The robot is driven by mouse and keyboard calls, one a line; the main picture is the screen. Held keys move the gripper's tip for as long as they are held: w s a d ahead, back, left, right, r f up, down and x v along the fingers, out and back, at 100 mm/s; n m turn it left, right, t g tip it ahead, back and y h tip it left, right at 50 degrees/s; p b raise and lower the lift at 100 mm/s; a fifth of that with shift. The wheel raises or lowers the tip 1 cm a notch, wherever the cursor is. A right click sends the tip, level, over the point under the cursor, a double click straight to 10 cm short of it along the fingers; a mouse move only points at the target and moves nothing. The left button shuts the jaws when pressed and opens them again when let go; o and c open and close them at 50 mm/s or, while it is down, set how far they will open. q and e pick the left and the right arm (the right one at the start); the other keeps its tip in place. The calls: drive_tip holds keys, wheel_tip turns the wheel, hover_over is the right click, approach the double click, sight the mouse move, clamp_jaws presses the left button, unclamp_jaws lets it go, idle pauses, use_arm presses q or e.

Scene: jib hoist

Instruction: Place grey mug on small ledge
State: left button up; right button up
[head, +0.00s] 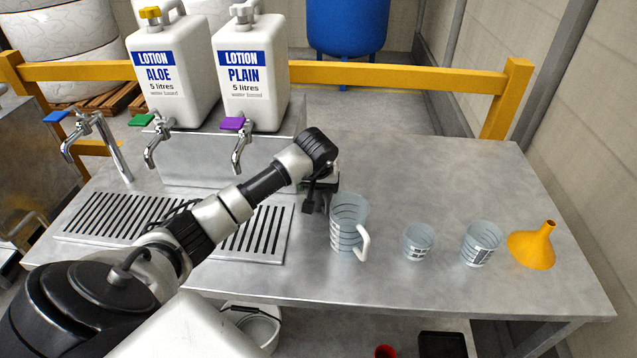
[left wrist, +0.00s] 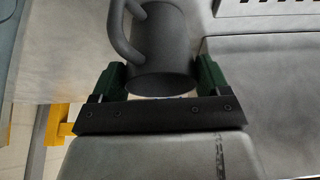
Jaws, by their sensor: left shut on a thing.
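My left gripper (head: 318,192) reaches over the metal table from the left, beside the clear jug. In the left wrist view the left gripper (left wrist: 161,78) is shut on the grey mug (left wrist: 168,45), with a green-padded finger on each side of it. The mug is dark grey, and its handle shows at the upper left. In the head view my wrist largely hides the mug, and I cannot tell whether it touches the table. I cannot pick out the small ledge for certain in either view. My right gripper is not in view.
A clear measuring jug (head: 348,232) stands close to the right of my left gripper. Two clear beakers (head: 419,241) (head: 480,243) and a yellow funnel (head: 533,245) stand further right. Taps and lotion containers (head: 165,70) are at the back left. The back right of the table (head: 440,170) is clear.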

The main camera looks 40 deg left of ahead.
use_arm(q)
drive_tip(key=shift+f, duration=0.15)
drive_tip(key=o, duration=0.9)
